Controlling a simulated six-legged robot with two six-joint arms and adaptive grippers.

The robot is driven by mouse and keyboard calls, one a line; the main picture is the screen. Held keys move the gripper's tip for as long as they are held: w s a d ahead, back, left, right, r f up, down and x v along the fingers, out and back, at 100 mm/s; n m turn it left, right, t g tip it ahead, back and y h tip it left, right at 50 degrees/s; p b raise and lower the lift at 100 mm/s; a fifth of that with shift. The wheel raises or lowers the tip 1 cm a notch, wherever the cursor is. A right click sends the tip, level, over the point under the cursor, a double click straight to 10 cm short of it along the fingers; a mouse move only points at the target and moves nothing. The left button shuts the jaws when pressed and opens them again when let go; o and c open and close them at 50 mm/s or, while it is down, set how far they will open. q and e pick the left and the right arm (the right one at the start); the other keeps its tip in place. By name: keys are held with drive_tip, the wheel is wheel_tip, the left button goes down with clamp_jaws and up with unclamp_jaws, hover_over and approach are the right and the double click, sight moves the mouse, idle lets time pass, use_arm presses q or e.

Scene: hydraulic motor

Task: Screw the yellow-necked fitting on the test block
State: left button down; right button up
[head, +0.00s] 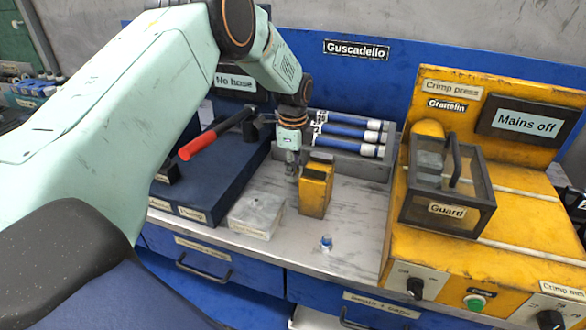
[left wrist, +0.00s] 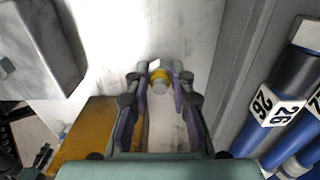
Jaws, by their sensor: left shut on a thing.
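My left gripper (head: 292,172) points down over the bench, behind the yellow block (head: 316,190). In the left wrist view its two fingers (left wrist: 162,76) are closed on the yellow-necked fitting (left wrist: 160,82), which has a pale round end. I cannot tell whether the fitting touches the bench. In the head view the fitting is not clearly seen. A pale grey block (head: 257,213) with a small unreadable label, apparently the test block, sits on the bench left of the yellow block; it also shows in the left wrist view (left wrist: 35,50). My right gripper is not seen.
A small blue-topped fitting (head: 326,242) stands near the bench's front edge. A grey rack with blue cylinders (head: 350,132) is behind. The yellow crimp press (head: 485,255) with its guard is right. A red-handled lever (head: 212,137) reaches over the dark blue plate at left.

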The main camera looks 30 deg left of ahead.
use_arm(q)
drive_tip(key=shift+r+p, duration=1.85)
drive_tip(key=shift+r, duration=0.6)
